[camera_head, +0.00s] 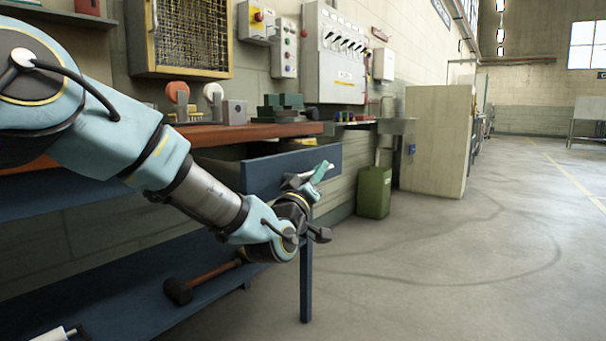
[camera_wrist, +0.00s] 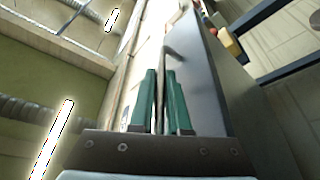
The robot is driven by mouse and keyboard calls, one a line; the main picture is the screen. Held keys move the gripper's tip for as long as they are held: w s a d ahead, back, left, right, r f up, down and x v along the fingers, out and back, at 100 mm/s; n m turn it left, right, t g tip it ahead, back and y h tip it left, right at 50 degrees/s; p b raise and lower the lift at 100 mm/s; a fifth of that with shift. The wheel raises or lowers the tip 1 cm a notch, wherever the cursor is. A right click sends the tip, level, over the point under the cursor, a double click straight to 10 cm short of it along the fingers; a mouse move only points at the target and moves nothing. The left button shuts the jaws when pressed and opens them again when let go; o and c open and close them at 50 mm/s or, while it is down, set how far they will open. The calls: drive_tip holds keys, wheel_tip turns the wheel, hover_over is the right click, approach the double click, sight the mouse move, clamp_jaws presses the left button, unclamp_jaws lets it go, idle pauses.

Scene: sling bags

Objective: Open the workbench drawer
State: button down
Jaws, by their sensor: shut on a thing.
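The workbench drawer (camera_head: 290,168) has a blue front panel standing out from under the brown bench top (camera_head: 250,131), and its dark inside shows behind the panel, so it is at least partly open. My gripper (camera_head: 321,172) is at the outer face of this panel, with its teal fingers pointing up and right. In the wrist view my gripper (camera_wrist: 160,100) has its green fingers close together on a thin part, which appears to be the drawer's handle. The blue-grey drawer front (camera_wrist: 207,85) runs beside the fingers. The exact grip is partly hidden.
A hammer (camera_head: 205,281) lies on the blue lower shelf (camera_head: 130,305). A blue bench leg (camera_head: 306,280) stands below the gripper. A green bin (camera_head: 374,192) and a pale cabinet (camera_head: 437,140) stand further back. The floor to the right is clear.

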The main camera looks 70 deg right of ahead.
drive_tip(key=shift+s+a, duration=0.15)
drive_tip(key=shift+s, duration=0.25)
drive_tip(key=c, duration=1.2)
unclamp_jaws()
drive_tip(key=shift+o, duration=0.2)
drive_tip(key=v, duration=1)
drive_tip(key=shift+a+p, duration=0.4)
drive_tip(key=shift+p, duration=0.05)
drive_tip(key=shift+f, duration=0.1)
